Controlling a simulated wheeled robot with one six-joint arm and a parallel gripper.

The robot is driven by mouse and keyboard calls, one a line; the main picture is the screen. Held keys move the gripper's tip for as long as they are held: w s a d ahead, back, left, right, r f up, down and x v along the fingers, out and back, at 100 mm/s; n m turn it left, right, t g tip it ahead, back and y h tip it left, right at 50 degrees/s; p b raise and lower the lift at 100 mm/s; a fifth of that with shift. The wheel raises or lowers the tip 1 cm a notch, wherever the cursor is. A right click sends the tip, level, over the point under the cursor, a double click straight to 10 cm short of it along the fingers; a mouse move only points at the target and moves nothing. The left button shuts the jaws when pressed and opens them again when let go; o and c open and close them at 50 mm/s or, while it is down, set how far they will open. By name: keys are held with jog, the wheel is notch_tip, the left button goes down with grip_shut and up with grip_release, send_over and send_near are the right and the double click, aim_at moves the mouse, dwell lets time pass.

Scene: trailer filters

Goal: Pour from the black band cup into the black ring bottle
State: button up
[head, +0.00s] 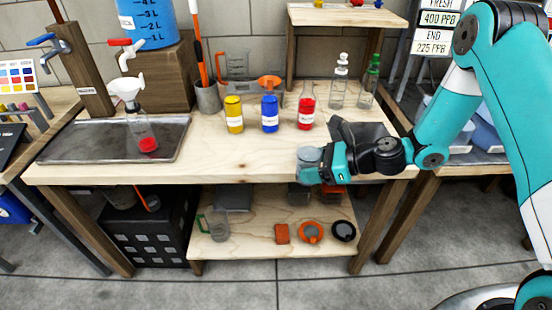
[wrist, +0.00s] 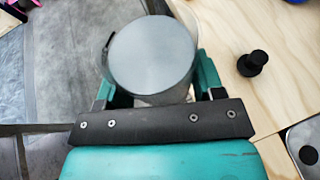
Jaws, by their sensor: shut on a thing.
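My gripper (head: 322,167) is shut on a grey, see-through cup (head: 308,157) at the front edge of the workbench. In the wrist view the cup (wrist: 152,57) sits between the two teal fingers (wrist: 152,88), its round grey top facing the camera. A dark strip shows at its left side; I cannot make out a full black band or what is inside. I cannot tell which bottle has the black ring.
Yellow (head: 234,115), blue (head: 269,115) and red (head: 306,107) labelled bottles stand mid-bench. Two clear bottles (head: 340,82) stand behind right. The metal tray (head: 60,145) is at left. A black knob-shaped piece (wrist: 252,63) is on the bench. The front-middle bench is clear.

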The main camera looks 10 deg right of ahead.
jog(key=s+d+f+m+t, duration=0.1)
jog(key=s+d+f, duration=0.1)
jog(key=d, duration=0.5)
jog(key=s+d+f+m+t+h, duration=0.1)
jog(key=s+d+f+m+t, duration=0.1)
jog(key=d, duration=0.6)
jog(key=shift+d+f+h, duration=0.3)
jog(key=shift+f, duration=0.3)
